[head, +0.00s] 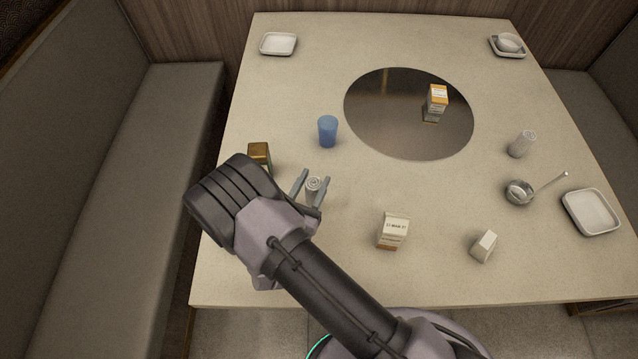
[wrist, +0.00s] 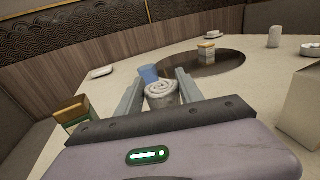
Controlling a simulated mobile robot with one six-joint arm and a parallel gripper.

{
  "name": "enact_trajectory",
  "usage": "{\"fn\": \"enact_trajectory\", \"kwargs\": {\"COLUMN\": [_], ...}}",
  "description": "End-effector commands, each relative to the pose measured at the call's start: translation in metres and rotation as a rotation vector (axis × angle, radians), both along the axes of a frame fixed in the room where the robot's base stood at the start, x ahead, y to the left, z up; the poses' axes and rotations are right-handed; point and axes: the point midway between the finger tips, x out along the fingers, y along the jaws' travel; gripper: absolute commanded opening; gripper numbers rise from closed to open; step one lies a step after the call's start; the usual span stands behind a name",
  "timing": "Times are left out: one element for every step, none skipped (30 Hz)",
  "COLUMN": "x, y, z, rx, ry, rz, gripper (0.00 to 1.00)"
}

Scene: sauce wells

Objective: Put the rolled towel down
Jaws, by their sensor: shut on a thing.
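The rolled towel (head: 313,190) is a small whitish-grey roll with a spiral end facing up. My gripper (head: 312,188) is shut on it, one finger on each side, at the left front part of the table (head: 350,270). In the wrist view the towel (wrist: 161,92) stands upright between the two fingers. I cannot tell whether its lower end touches the table. Another upright grey-white roll (head: 522,144) stands at the right side of the table.
A brown-gold box (head: 260,157) is close left of my gripper, and a blue cup (head: 327,131) is behind it. A carton (head: 392,231) and a small white box (head: 484,246) stand to the right. The dark round inset (head: 390,120) holds an orange-white box (head: 436,98).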

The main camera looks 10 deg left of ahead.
Motion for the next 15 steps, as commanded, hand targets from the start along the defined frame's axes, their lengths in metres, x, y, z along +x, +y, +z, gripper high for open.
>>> {"fn": "enact_trajectory", "kwargs": {"x": [0.000,0.000,0.000,0.000,0.000,0.000,0.000,0.000,0.000,0.000,0.000,0.000,0.000,0.000,0.000], "y": [0.000,0.000,-0.001,-0.001,0.000,0.000,0.000,0.000,0.000,0.000,0.000,0.000,0.000,0.000,0.000], "z": [-0.010,-0.016,-0.024,-0.030,-0.034,-0.036,-0.035,-0.034,-0.033,-0.033,-0.033,-0.034,-0.035,-0.036,-0.038], "rx": [-0.001,-0.001,-0.002,-0.002,-0.001,-0.001,0.000,0.000,0.000,0.000,0.000,0.000,0.000,0.000,0.000], "ry": [0.000,0.000,0.001,0.001,0.000,0.000,0.000,0.000,0.000,0.000,0.000,0.000,0.000,0.000,0.000], "rz": [0.000,0.000,0.000,-0.001,-0.001,-0.001,-0.001,-0.001,-0.001,-0.001,-0.001,-0.001,-0.001,-0.001,-0.001], "gripper": [0.04,0.04,0.04,0.04,0.04,0.04,0.04,0.04,0.04,0.04,0.04,0.04,0.04,0.04,0.04]}}
